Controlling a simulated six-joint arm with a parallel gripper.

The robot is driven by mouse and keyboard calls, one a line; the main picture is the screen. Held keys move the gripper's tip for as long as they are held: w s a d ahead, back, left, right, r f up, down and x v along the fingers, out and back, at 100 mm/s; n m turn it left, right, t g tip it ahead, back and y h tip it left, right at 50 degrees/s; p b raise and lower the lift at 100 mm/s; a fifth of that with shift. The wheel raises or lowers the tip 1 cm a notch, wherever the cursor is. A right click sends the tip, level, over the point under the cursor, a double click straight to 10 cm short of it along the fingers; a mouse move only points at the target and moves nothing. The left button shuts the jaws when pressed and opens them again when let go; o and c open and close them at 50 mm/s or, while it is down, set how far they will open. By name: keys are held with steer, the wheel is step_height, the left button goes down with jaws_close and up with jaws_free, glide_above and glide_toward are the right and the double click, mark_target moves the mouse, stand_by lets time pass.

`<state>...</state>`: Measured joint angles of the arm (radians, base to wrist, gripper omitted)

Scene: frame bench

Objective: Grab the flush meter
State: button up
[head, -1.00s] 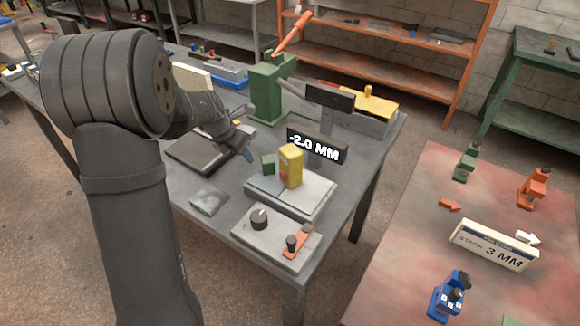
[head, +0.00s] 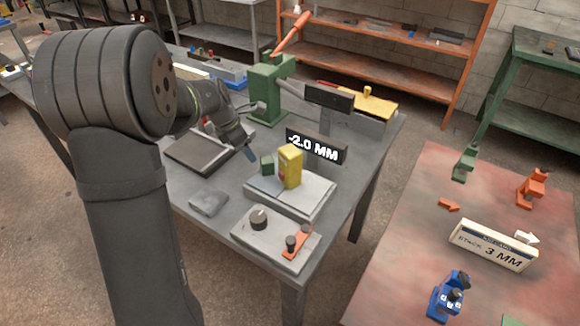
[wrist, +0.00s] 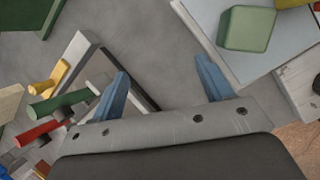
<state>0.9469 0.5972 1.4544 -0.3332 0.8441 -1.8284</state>
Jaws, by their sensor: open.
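A yellow upright block (head: 290,166), which may be the flush meter, stands on a pale split plate (head: 305,198) on the bench. A small green block (head: 267,165) stands beside it. A dark display reading -2.0 MM (head: 316,146) is just behind. My gripper (head: 250,154) is open and empty, left of and behind the green block. In the wrist view my gripper (wrist: 163,70) has bare grey bench between its blue fingers. There the green block (wrist: 248,28) is at upper right, and only an edge of the yellow block (wrist: 288,3) shows.
A grey control box (head: 275,238) with a knob stands at the bench's front corner, near a small grey block (head: 209,203). A green press (head: 267,88) stands behind. In the wrist view, several coloured pieces (wrist: 55,102) lie at left.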

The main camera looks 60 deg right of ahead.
steer(key=s+d+r+m, duration=0.1)
steer(key=s+r+m, duration=0.35)
steer(key=m, duration=0.45)
step_height(320, 180, up, 14)
steer(key=r+m+y, duration=0.1)
steer(key=m+y, duration=0.3)
steer(key=m, duration=2.2)
glide_above(287, 149)
steer(key=shift+t, duration=0.3)
step_height(287, 149, down, 12)
steer(key=shift+s+f, duration=0.1)
steer(key=shift+f, duration=0.15)
steer(key=f, duration=0.4)
steer(key=shift+s, duration=0.4)
steer(key=shift+f, duration=0.65)
steer(key=c, duration=1.1)
